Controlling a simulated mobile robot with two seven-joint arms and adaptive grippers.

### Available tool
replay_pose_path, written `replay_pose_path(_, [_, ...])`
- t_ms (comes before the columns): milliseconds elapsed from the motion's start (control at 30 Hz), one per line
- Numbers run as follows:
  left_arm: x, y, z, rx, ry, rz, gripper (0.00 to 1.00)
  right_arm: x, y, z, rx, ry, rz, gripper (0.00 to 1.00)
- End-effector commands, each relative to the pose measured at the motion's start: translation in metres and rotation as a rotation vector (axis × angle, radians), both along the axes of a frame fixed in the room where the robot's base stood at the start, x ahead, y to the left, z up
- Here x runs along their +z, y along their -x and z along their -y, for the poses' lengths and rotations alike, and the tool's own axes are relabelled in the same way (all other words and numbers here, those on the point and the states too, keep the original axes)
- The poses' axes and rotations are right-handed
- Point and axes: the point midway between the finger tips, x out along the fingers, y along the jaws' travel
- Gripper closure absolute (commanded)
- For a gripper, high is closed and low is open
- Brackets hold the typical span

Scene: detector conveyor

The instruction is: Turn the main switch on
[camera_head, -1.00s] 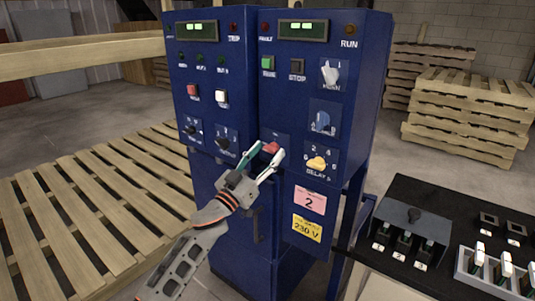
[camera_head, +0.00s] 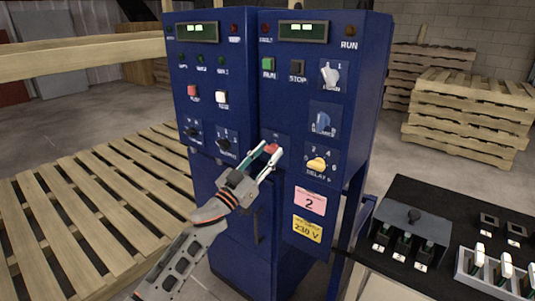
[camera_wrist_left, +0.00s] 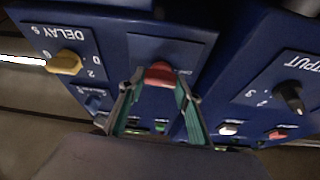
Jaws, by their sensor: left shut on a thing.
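My left gripper (camera_head: 270,152) is shut on this handle, with one finger on each side. In the left wrist view the red handle (camera_wrist_left: 160,74) shows between the fingertips. A pale rotary knob (camera_head: 330,75) sits on a plate marked 0 and 1 at the upper right; its label is blurred. My right gripper is not in view.
A blue knob (camera_head: 322,122) and the yellow delay knob (camera_head: 316,164) sit close to the right of the red handle. Green and black buttons lie above. A wooden pallet platform (camera_head: 95,215) stands at left, a black bench (camera_head: 440,215) with switches at right.

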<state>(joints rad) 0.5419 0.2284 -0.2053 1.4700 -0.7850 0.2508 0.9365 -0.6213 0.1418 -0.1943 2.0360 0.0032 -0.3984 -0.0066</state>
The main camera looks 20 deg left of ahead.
Motion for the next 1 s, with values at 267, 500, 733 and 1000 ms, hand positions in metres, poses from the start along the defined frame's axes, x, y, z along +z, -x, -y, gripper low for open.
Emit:
replay_pose_path(267, [0.002, 0.000, -0.002, 0.000, -0.204, 0.073, 0.88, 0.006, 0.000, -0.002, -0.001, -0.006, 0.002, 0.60])
replay_pose_path(500, [0.003, 0.000, -0.002, 0.000, -0.419, 0.152, 0.88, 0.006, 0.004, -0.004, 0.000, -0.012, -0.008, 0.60])
replay_pose_path(733, [0.004, -0.001, -0.003, 0.001, -0.625, 0.227, 0.88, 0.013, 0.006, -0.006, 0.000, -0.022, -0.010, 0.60])
replay_pose_path(1000, [0.005, -0.001, -0.003, 0.000, -0.867, 0.315, 0.88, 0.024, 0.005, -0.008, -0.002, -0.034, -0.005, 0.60])
